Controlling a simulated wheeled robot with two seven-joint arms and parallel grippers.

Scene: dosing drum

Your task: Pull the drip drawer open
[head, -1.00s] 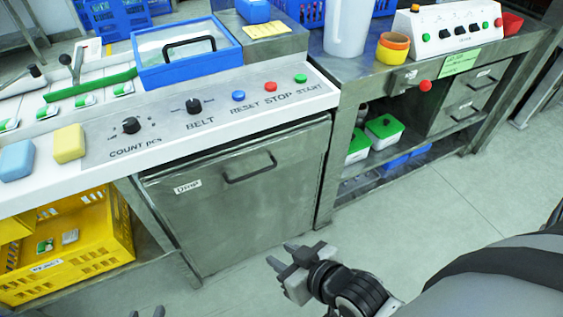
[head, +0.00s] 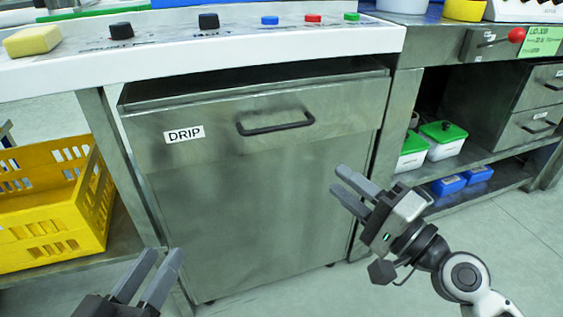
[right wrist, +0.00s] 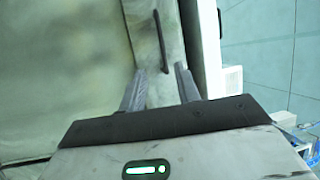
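The drip drawer (head: 215,148) is a grey metal front with a white DRIP label (head: 184,134) and a dark bar handle (head: 275,124), under the white control panel. It looks closed or nearly so. My right gripper (head: 348,187) is open and empty, below and right of the handle, apart from it. In the right wrist view the handle (right wrist: 161,42) shows beyond and between the open fingers (right wrist: 160,80). My left gripper (head: 160,265) is at the bottom left, in front of the cabinet, fingers apart and empty.
A yellow crate (head: 50,215) stands on a shelf to the left. A red-knobbed lever (head: 516,35) sticks out at the right bench. Its shelf holds white tubs with green lids (head: 442,140) and blue boxes (head: 450,185). Floor at the lower right is clear.

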